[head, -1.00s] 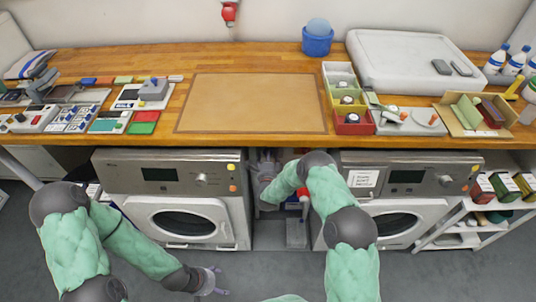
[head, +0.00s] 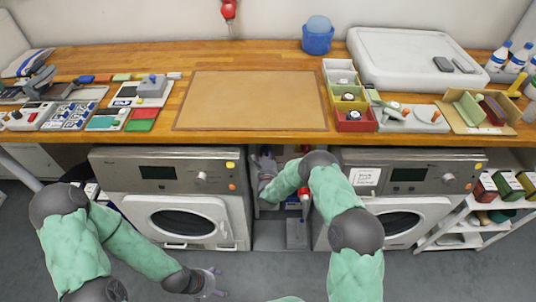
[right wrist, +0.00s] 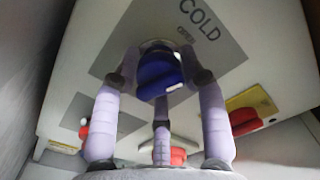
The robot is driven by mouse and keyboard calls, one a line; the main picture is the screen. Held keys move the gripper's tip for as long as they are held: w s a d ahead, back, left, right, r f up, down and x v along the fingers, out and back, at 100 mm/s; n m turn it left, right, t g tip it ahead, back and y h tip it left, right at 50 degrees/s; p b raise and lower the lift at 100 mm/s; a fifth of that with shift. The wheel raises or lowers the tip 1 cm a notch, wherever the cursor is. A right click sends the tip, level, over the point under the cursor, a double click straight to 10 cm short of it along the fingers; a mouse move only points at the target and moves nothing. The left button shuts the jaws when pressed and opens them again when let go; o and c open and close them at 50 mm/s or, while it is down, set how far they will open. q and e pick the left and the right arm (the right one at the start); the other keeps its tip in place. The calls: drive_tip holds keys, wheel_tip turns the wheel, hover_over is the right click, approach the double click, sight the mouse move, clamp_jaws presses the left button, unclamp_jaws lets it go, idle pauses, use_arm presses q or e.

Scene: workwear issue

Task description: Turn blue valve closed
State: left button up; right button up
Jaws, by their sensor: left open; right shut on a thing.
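The blue valve (right wrist: 160,74) shows in the right wrist view, on a panel with a grey plate marked COLD (right wrist: 205,28). A small white mark is on the knob's right side. The fingers of my right gripper (right wrist: 162,88) are closed around the knob. In the head view my right gripper (head: 267,172) reaches into the gap between the two washing machines, and the valve cannot be made out there. My left gripper (head: 213,284) is open and empty, low over the floor in front of the left machine.
The left washing machine (head: 120,177) and right washing machine (head: 458,165) flank the narrow gap. The wooden counter (head: 230,56) is above. In the right wrist view, a red handle on a yellow plate (right wrist: 240,102) and other red parts (right wrist: 178,156) are nearby.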

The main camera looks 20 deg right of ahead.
drive_tip(key=m+b, duration=0.1)
drive_tip(key=m, duration=0.1)
drive_tip(key=m+b, duration=0.3)
drive_tip(key=shift+f+m, duration=0.3)
drive_tip(key=m+b, duration=0.1)
drive_tip(key=m, duration=0.1)
drive_tip(key=shift+m+b, duration=0.3)
drive_tip(key=m, duration=0.2)
drive_tip(key=shift+r+m, duration=0.1)
drive_tip(key=shift+m, duration=0.2)
drive_tip(key=shift+a+m, duration=0.1)
drive_tip(key=shift+m, duration=1.7)
drive_tip(key=o, duration=1.2)
drive_tip(key=shift+r, duration=0.1)
